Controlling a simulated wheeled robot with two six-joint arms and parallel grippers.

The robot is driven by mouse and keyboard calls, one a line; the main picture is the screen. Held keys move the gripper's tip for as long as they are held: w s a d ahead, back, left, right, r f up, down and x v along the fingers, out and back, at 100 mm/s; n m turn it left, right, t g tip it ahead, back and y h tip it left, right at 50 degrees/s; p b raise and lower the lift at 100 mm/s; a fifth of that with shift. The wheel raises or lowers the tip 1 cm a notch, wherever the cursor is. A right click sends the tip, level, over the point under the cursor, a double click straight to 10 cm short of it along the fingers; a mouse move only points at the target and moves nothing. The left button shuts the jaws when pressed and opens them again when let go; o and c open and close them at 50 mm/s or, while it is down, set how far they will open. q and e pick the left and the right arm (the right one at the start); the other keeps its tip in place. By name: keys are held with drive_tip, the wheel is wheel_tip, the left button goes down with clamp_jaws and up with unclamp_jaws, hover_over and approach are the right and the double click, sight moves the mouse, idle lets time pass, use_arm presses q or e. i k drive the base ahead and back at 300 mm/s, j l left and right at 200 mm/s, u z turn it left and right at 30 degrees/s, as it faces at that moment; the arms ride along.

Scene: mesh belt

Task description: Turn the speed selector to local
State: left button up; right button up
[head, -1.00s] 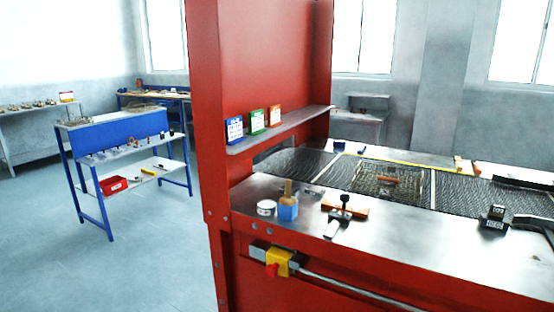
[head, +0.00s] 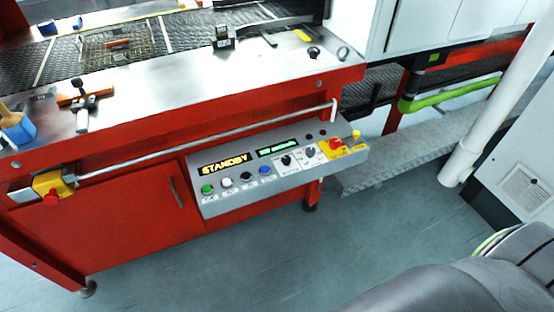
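A grey control panel (head: 222,204) hangs on the front of the red machine. Its amber display (head: 225,164) reads STANDBY, and a green-lit display (head: 278,146) beside it is too small to read surely. Right of these are a black rotary knob (head: 287,160) and a grey rotary knob (head: 309,153). A separate plate with a black knob (head: 313,51) lies on the metal top above. The labels are too small to tell which knob is the speed selector or where it points. Neither of my grippers is in view.
A row of push buttons (head: 226,182) runs along the panel, and a red switch on yellow (head: 336,143) sits at its right end. A long metal rail (head: 200,145) crosses the front above the panel. The floor (head: 230,255) before it is clear.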

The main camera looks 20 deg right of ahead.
sight(286, 160)
drive_tip(key=i+l, duration=0.1)
drive_tip(key=l, duration=0.25)
drive_tip(key=i+l, duration=0.1)
drive_tip(key=l, duration=0.25)
drive_tip(key=i+l, duration=0.1)
drive_tip(key=l, duration=0.25)
drive_tip(key=i+l, duration=0.1)
drive_tip(key=l, duration=0.25)
